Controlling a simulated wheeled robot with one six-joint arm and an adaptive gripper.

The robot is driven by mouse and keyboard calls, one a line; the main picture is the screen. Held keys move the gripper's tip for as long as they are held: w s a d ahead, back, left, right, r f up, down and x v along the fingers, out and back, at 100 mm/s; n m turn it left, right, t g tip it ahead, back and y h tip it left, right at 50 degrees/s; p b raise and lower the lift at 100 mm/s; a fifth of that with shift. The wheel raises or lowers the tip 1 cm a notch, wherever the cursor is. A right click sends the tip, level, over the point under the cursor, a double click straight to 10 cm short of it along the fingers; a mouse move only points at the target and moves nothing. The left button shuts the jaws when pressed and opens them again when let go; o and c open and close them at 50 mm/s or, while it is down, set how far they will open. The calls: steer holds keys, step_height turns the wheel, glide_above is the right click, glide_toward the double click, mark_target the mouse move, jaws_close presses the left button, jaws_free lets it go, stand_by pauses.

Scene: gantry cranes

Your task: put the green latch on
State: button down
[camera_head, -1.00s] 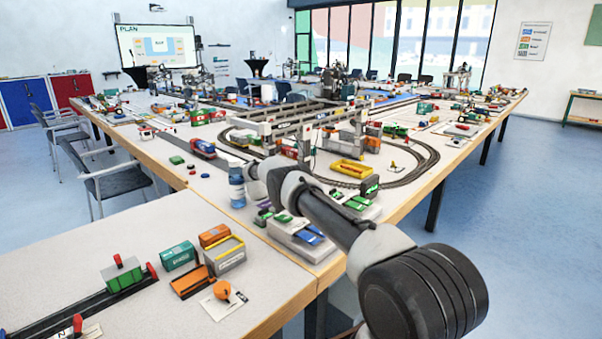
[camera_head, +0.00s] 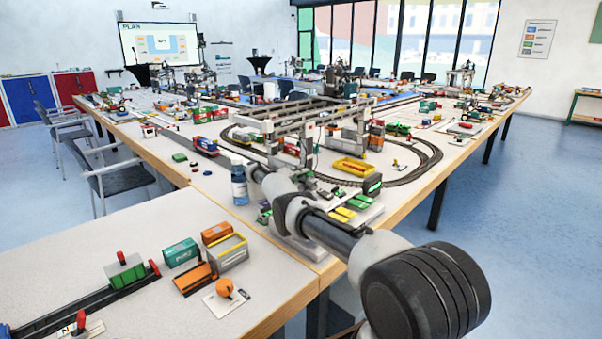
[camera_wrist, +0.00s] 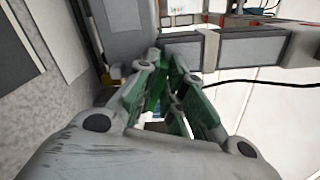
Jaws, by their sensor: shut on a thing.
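My gripper (camera_wrist: 172,68) shows in the wrist view with its green-padded fingers nearly together. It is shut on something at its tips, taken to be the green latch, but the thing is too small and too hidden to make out. A grey post (camera_wrist: 120,28) stands just left of the fingertips, and a grey beam (camera_wrist: 250,48) runs to the right close beyond them. I cannot tell whether the tips touch either one. In the head view my arm hides the gripper. The grey gantry crane (camera_head: 306,122) stands behind my arm there.
A tray with green and yellow pieces (camera_head: 345,211) lies right of my arm. A blue-labelled bottle (camera_head: 239,185) stands close on its left. An oval track (camera_head: 425,175) and a yellow tray (camera_head: 352,167) lie beyond. A dark cable (camera_wrist: 265,82) crosses the wrist view.

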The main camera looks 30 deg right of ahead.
mark_target(305, 148)
steer(key=c, duration=1.5)
jaws_free()
steer(key=shift+r, duration=0.1)
step_height(305, 148, up, 10)
steer(key=shift+f, duration=0.1)
